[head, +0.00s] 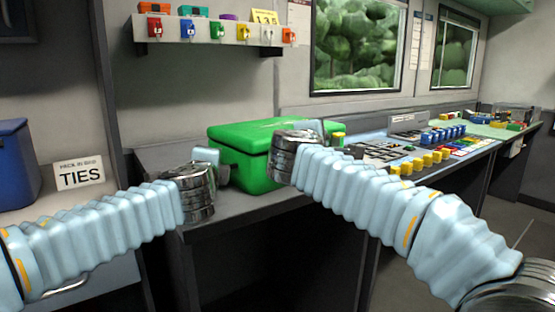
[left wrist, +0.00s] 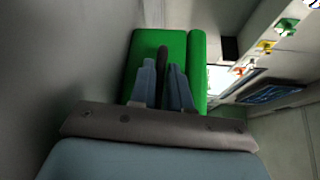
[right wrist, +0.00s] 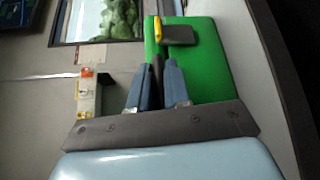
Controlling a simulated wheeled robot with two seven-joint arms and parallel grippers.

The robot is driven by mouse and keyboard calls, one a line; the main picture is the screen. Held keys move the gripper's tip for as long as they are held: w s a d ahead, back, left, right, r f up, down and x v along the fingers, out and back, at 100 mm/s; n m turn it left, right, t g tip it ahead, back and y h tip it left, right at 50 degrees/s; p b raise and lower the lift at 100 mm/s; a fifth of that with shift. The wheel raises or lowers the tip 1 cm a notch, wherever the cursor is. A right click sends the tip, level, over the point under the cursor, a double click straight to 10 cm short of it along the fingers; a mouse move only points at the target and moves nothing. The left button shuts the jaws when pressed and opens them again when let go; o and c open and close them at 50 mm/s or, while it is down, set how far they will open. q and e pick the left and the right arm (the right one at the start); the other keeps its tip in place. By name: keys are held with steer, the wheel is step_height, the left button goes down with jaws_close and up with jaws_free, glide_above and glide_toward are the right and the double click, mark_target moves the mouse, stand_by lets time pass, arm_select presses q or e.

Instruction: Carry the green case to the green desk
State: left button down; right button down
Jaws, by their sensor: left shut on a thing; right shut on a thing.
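The green case (head: 250,132) is a lidded box, upright, in front of me in the head view, at or just above a grey worktop. I cannot tell whether it touches it. My left gripper (head: 212,160) is at its left side, shut on a dark handle (left wrist: 162,62) of the case in the left wrist view. My right gripper (head: 312,130) is at its right side, shut on another dark handle (right wrist: 157,70) in the right wrist view. The fingers are partly hidden in the head view. The green desk (head: 490,131) is the pale green far section at the right.
A pale blue desk section (head: 352,139) with trays and yellow and blue blocks (head: 430,157) lies between the case and the green desk. A key shelf (head: 200,30) hangs above. Floor is open at lower right.

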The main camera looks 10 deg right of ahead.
steer(key=shift+r+p, duration=2.4)
steer(key=shift+r, duration=0.15)
steer(key=shift+a, duration=0.1)
